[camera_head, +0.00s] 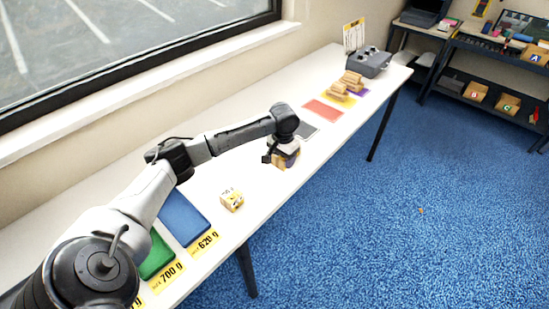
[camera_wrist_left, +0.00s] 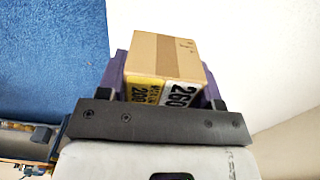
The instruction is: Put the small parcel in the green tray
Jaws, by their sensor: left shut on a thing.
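My left gripper (camera_head: 284,157) is over the middle of the white table, shut on a brown carton parcel (camera_wrist_left: 168,58). In the left wrist view the parcel sits between the two purple fingers, with a yellow label and a white label reading 260 on its near face. In the head view the gripper mostly hides it. Another small parcel (camera_head: 231,200) with white and yellow labels stands on the table, nearer to me. The green tray (camera_head: 158,256) lies at the near end, partly hidden by my left arm. My right gripper is not in view.
A blue tray (camera_head: 185,217) lies beside the green one; yellow weight labels (camera_head: 204,243) line the front edge. Farther along are a dark mat (camera_head: 302,131), a red mat (camera_head: 323,109), several cartons (camera_head: 340,92) and a grey device (camera_head: 368,63). A window wall runs behind the table.

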